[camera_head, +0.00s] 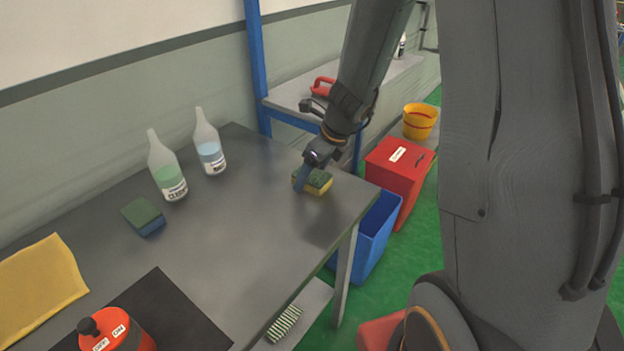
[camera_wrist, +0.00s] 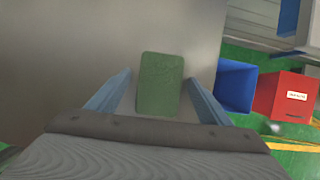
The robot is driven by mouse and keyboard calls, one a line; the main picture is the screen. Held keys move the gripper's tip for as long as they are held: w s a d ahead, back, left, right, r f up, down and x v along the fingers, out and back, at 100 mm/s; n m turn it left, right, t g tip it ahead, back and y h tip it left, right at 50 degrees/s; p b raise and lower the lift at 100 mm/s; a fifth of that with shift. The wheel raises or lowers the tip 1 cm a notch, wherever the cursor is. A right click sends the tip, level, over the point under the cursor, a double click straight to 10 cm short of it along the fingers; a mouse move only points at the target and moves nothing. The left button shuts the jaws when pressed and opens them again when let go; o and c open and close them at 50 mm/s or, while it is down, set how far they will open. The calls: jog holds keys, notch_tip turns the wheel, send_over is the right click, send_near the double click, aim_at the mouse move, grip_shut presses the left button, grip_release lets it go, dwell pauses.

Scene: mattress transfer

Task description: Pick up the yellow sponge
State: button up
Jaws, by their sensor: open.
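The yellow sponge (camera_head: 316,188) lies flat on the grey table, near its right end. It has a green top, and its yellow side shows in the head view. In the wrist view only the green top of the sponge (camera_wrist: 160,83) shows, between the two blue fingers. My gripper (camera_wrist: 161,85) is open, with one finger on each side of the sponge and a gap visible on both sides. In the head view my gripper (camera_head: 304,180) is right at the sponge and hides part of it.
A blue sponge with a green top (camera_head: 144,216) lies further left on the table (camera_head: 255,236). Two bottles (camera_head: 166,169) (camera_head: 208,146) stand near the wall. A yellow cloth (camera_head: 38,290) lies at the left. A blue bin (camera_head: 371,238) and a red bin (camera_head: 399,177) stand beyond the table's right edge.

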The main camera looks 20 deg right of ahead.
aim_at(313, 175)
jog(key=shift+f, duration=0.2)
jog(key=c, duration=1.1)
jog(key=shift+r, duration=0.1)
notch_tip(313, 175, up, 10)
jog(key=shift+r+p, duration=0.1)
jog(key=shift+p, duration=0.85)
jog(key=o, duration=0.5)
jog(key=shift+c, duration=0.2)
jog(key=c, duration=0.4)
